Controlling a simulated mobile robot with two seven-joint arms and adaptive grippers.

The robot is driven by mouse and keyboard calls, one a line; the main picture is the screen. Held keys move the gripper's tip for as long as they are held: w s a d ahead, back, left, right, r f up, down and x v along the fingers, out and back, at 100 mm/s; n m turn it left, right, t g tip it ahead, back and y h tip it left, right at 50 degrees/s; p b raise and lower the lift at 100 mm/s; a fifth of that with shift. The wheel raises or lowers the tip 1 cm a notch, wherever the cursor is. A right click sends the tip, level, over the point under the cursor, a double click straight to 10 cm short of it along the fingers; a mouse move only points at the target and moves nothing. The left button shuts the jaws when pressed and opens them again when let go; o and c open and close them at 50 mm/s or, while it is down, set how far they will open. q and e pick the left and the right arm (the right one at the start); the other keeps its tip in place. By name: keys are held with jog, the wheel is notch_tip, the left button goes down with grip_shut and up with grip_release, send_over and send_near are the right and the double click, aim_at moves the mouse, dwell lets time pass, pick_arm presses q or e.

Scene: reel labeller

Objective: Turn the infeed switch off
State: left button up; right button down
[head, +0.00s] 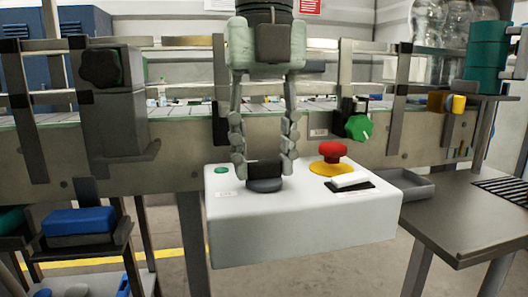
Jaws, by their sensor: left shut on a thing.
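A white control box (300,240) stands in front of the conveyor. On its top are a small green button (221,170), a black rotary switch (265,170) on a dark round base, a red mushroom button (332,152) on a yellow disc, and a white rocker-like switch (350,180) on a black plate. The labels are too small to read, so I cannot tell by them which is the infeed switch. My left gripper (264,168) points down from above, with its two fingers shut on opposite sides of the black rotary switch. My right gripper is not in view.
The conveyor (170,135) with rails runs behind the box. A green knob (358,128) sits on its side just behind the red button. A grey table (465,215) stands at the right, with a grey tray (405,185) beside the box.

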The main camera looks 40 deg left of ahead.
aim_at(264, 160)
pick_arm(q)
jog(key=o, duration=1.2)
jog(key=shift+c, duration=0.2)
notch_tip(264, 160, up, 12)
jog(key=shift+w, duration=0.1)
